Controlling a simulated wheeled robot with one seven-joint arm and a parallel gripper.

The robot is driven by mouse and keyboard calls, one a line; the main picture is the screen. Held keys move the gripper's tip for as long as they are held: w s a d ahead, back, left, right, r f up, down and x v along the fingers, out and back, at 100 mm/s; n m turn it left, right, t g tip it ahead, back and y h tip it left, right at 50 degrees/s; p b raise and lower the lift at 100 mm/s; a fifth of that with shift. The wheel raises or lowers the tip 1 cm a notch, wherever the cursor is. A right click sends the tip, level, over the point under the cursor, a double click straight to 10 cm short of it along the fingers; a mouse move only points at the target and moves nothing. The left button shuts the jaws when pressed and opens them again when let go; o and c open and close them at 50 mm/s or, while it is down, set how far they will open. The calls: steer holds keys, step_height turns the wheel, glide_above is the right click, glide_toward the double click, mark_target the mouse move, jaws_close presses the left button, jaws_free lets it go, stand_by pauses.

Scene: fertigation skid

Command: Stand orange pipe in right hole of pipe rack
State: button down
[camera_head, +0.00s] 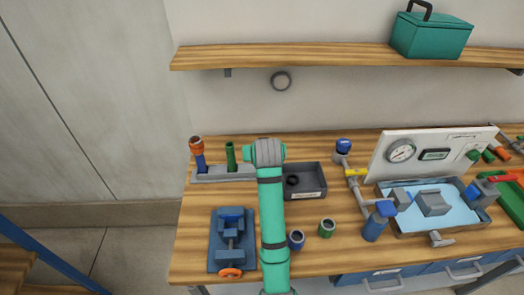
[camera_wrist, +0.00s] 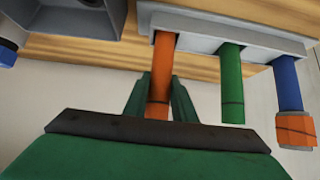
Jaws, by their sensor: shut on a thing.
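The grey pipe rack (camera_head: 215,178) stands at the back left of the bench; it also shows in the wrist view (camera_wrist: 200,43). The orange pipe (camera_wrist: 160,65) is between the fingers of my gripper (camera_wrist: 160,90), which is shut on it. Its far end meets the rack at the right-hole end, in line with the other pipes; I cannot tell how deep it sits. A green pipe (camera_head: 231,155) stands in the middle hole. A blue pipe (camera_head: 200,163) with an orange collar (camera_head: 196,145) stands at the left. In the head view my arm hides the orange pipe and right hole.
A dark grey bin (camera_head: 316,181) is just right of the rack. A blue vise (camera_head: 231,240), a blue cup (camera_head: 296,240) and a green cup (camera_head: 327,228) are nearer the front. A gauge panel (camera_head: 430,152) and a water tray (camera_head: 462,226) fill the right. A shelf (camera_head: 330,58) hangs above.

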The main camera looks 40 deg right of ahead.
steer(key=shift+f, duration=0.55)
steer(key=c, duration=1.4)
jaws_free()
steer(key=v, duration=1)
steer(key=shift+s+a+r, duration=0.2)
steer(key=shift+s+a, duration=0.05)
steer(key=shift+s, duration=0.05)
